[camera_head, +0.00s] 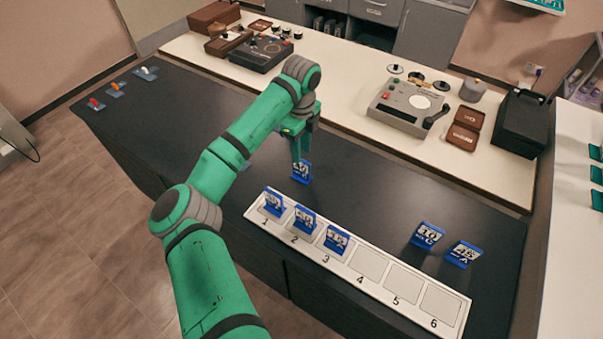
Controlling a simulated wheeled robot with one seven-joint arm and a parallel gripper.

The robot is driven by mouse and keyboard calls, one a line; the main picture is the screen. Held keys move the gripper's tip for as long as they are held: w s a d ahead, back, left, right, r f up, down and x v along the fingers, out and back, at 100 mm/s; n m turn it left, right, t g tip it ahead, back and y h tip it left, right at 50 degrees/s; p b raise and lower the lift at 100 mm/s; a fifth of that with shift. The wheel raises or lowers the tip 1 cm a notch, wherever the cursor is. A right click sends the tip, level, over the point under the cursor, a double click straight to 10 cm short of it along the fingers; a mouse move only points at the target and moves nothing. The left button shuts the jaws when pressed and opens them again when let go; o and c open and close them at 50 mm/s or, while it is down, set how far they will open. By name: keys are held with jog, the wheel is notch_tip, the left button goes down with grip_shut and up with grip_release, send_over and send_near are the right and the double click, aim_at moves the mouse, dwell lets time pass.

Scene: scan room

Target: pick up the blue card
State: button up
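Several blue cards with pale printed faces stand on the dark counter. One blue card (301,172) is directly below my gripper (301,158), at the fingertips. Whether the fingers grip it or only hover beside it is too small to tell. Three blue cards stand on slots 1 (273,203), 2 (304,220) and 3 (336,240) of a white numbered board (353,287). Slots 4, 5 and 6 are empty. Two more blue cards stand to the right of the board, one nearer it (427,235) and one farther right (463,254).
My arm crosses the dark counter (390,190) and hides part of it. A pale bench behind holds a grey device (408,106), a black box (524,122) and a dark console (261,52). Small coloured items lie at far left.

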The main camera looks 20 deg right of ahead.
aim_at(301, 176)
notch_tip(301, 176, down, 8)
jog(key=shift+s+f, duration=0.15)
jog(key=shift+f, duration=0.1)
grip_shut()
